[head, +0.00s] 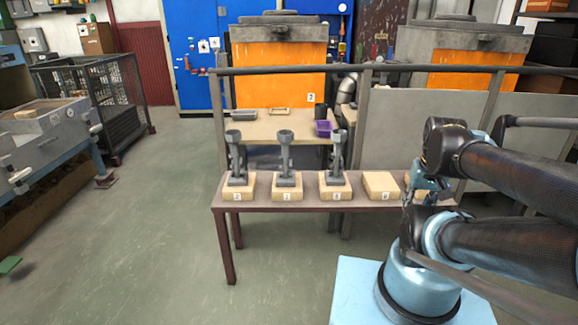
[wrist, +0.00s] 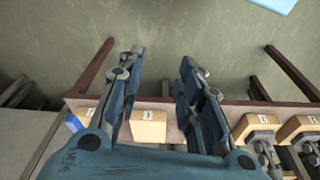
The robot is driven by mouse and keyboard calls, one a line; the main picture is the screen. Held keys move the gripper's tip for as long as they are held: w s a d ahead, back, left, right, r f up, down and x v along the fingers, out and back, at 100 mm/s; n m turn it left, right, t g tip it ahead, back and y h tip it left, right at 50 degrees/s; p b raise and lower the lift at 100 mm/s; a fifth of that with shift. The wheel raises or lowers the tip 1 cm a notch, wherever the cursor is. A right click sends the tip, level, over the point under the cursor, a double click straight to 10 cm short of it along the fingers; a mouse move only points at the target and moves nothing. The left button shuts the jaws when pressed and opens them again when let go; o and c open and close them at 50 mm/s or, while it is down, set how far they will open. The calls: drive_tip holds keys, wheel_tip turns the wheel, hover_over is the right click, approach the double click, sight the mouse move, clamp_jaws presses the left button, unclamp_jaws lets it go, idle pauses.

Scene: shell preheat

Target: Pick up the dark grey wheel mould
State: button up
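Three dark grey moulds with cup-shaped tops stand upright on wooden blocks on the narrow front bench: a left mould (head: 236,160), a middle mould (head: 285,160) and a right mould (head: 336,160). I cannot tell which one is the wheel mould. My gripper (head: 420,188) is at the right end of the bench, partly hidden by my arm. In the wrist view my gripper (wrist: 162,58) is open, with nothing between its fingers. Parts of two moulds (wrist: 262,146) show to the right of the fingers there.
An empty wooden block (head: 382,186) stands right of the moulds; another is partly behind my arm. A rail (head: 290,70) runs above the bench (head: 258,206). Behind it, a table (head: 262,129) holds a purple bin (head: 323,128) and a dark cup.

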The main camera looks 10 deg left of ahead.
drive_tip(key=shift+a, duration=0.15)
